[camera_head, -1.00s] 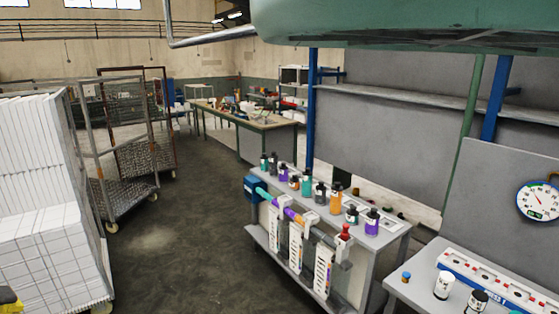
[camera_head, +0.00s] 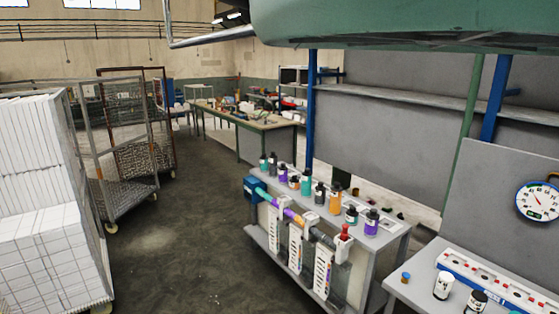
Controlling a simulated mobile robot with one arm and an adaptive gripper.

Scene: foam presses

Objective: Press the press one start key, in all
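A long white and blue panel (camera_head: 500,282) with a row of red parts lies on the grey table at the lower right. Its lettering is too small to read, so I cannot tell which part is the press one start key. The panel's right end is cut off by the frame edge. A round dial gauge (camera_head: 541,201) with a blue rim is on the grey board above it. My gripper is not in view.
White and dark jars (camera_head: 444,286) and a small blue-and-orange item stand before the panel. A bench with several bottles (camera_head: 336,197) stands mid-view. Mesh carts (camera_head: 125,190) and stacked white blocks (camera_head: 40,200) are left. The aisle floor (camera_head: 180,245) is clear.

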